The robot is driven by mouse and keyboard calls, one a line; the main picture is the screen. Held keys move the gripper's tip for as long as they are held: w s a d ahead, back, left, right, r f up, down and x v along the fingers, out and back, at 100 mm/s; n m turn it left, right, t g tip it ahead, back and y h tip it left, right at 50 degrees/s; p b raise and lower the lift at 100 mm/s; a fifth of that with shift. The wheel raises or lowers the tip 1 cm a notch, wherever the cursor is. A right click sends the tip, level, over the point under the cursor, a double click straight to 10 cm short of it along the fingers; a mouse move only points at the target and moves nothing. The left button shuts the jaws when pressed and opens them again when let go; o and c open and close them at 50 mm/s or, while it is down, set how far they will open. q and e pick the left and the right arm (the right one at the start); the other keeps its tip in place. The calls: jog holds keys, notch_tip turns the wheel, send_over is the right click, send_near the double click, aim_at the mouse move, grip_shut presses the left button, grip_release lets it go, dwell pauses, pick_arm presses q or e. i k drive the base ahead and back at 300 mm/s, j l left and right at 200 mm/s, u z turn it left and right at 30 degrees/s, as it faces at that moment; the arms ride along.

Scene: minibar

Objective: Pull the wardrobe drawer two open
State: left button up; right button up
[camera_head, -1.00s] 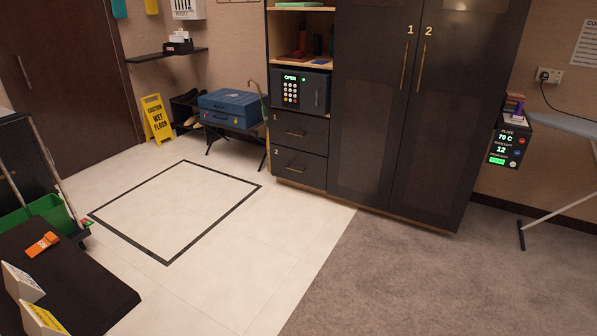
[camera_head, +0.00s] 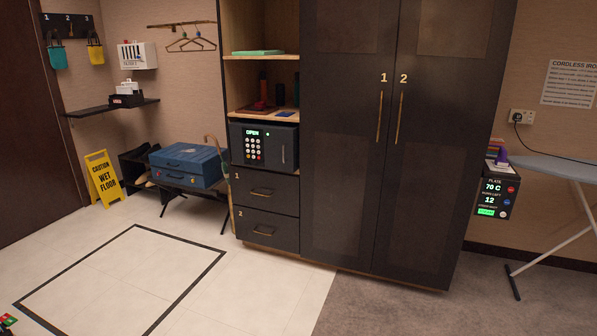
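The dark wardrobe (camera_head: 345,200) stands against the back wall. Its lower left part has two stacked drawers with brass handles. Drawer one (camera_head: 285,200) is marked 1 and looks shut. Drawer two (camera_head: 283,238), marked 2, is below it near the floor and also looks shut. Its handle (camera_head: 264,232) is a short horizontal brass bar. Neither of my grippers shows in the view.
A safe (camera_head: 268,158) showing OPEN sits above the drawers. A blue suitcase (camera_head: 186,168) on a rack stands left of them, with a yellow wet-floor sign (camera_head: 103,180) farther left. An ironing board (camera_head: 560,168) is at the right. Floor before the drawers is clear.

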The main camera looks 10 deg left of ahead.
aim_at(278, 230)
jog(key=i+j+u, duration=0.3)
jog(key=i, duration=0.9)
jog(key=i+j+u, duration=0.15)
jog(key=i+u, duration=0.15)
jog(key=i, duration=0.9)
